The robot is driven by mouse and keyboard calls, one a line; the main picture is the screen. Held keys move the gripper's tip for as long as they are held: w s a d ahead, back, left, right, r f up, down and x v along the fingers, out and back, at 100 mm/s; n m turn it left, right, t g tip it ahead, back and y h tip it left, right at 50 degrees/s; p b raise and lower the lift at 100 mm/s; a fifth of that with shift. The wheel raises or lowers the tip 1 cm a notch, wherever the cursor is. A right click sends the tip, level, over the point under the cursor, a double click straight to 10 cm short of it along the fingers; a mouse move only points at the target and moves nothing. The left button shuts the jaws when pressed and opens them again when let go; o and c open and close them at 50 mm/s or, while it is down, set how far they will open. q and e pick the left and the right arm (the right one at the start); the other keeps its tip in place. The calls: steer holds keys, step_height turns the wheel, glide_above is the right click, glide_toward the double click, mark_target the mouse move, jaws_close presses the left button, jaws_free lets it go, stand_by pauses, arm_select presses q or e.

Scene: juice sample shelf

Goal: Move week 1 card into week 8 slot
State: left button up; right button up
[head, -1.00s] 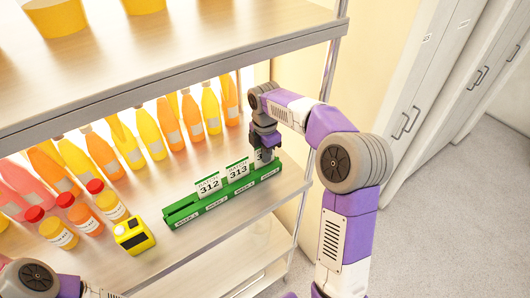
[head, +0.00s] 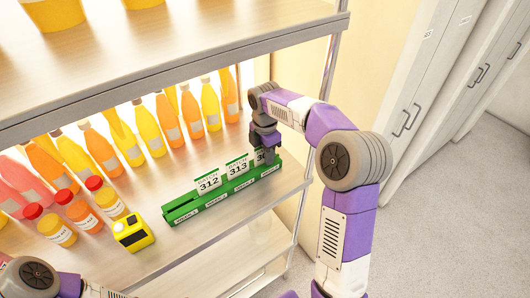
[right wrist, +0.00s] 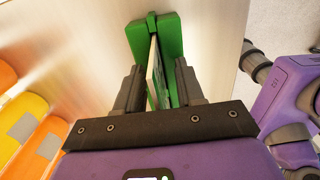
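A green card rack (head: 181,214) lies near the shelf's front edge, with small slot labels too small to read. White cards with green tops stand in it: card 312 (head: 208,183), card 313 (head: 237,171), and a third card (head: 261,157) at the right end, partly hidden by my right gripper (head: 266,155). In the right wrist view my right gripper (right wrist: 157,75) is open, its fingers on either side of a thin upright card (right wrist: 154,78) in the green rack (right wrist: 170,38), with gaps visible. My left arm shows at the lower left; its gripper is out of view.
A yellow box-like device (head: 133,233) stands left of the rack. Red-capped bottles (head: 110,202) and rows of orange and yellow bottles (head: 155,140) stand behind and left. The upper shelf edge (head: 190,75) overhangs. A metal post (head: 328,75) stands at the right.

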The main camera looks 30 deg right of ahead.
step_height(320, 180, up, 8)
steer(key=shift+f, duration=0.2)
stand_by(0.3)
